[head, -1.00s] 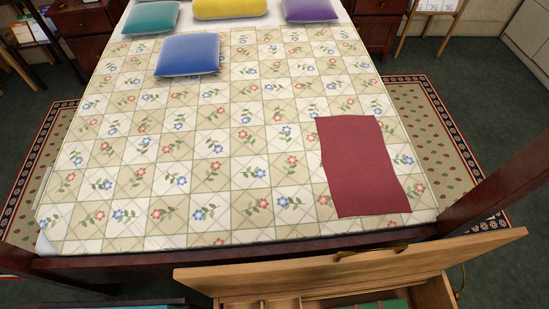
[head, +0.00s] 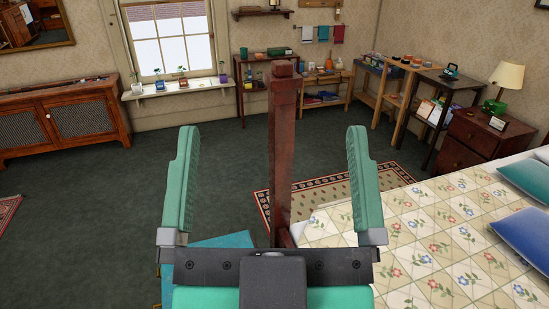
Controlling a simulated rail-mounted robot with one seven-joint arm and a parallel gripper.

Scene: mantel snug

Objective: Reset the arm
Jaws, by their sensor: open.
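My gripper (head: 272,180) is in the lower middle of the head view, with two green ribbed fingers spread wide apart. It is open, and nothing is held between the fingers. A dark wooden bedpost (head: 283,150) shows behind the gap between them. The bed with its floral checked quilt (head: 420,240) lies to the right of the gripper. A blue pillow (head: 525,238) and a teal pillow (head: 527,180) are on it at the right edge.
A teal surface (head: 222,260) is partly hidden below the gripper. Open dark floor (head: 90,210) lies to the left. A wooden cabinet (head: 62,118), a window sill with plants (head: 178,88), shelves (head: 325,88) and a nightstand with a lamp (head: 480,140) stand along the walls.

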